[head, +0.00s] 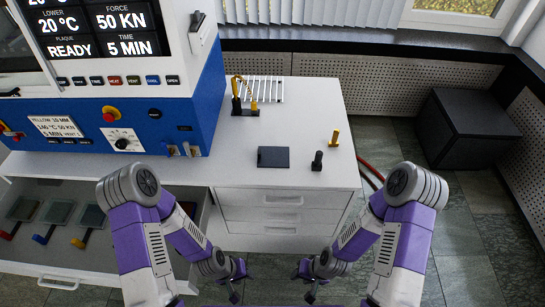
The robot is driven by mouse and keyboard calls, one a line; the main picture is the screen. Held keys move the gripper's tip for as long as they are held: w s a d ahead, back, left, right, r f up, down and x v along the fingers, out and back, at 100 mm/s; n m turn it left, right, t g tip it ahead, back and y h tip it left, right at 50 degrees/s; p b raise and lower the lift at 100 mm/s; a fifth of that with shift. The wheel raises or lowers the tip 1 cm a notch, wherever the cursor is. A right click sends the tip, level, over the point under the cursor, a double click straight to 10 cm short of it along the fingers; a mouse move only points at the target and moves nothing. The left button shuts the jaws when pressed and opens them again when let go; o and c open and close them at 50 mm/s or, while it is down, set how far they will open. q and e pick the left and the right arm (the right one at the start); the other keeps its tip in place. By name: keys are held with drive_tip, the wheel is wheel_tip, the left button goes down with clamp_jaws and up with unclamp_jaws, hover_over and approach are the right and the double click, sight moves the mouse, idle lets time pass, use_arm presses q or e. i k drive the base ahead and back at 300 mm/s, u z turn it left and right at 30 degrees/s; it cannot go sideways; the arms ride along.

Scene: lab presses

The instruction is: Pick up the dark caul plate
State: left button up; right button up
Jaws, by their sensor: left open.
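A dark flat plate (273,157), which looks like the dark caul plate, lies on the white countertop (215,175) right of the blue press. My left gripper (238,286) is open and empty, low in front of the cabinet and well apart from the plate. My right gripper (303,287) hangs at a similar height to its right; its fingers look apart and nothing shows between them.
A blue press (180,110) with displays stands at the left. An open drawer (130,262) holds plates with coloured handles.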

sight(268, 156)
drive_tip(key=z, duration=1.15)
drive_tip(key=i, duration=0.6)
drive_tip(key=u, duration=2.7)
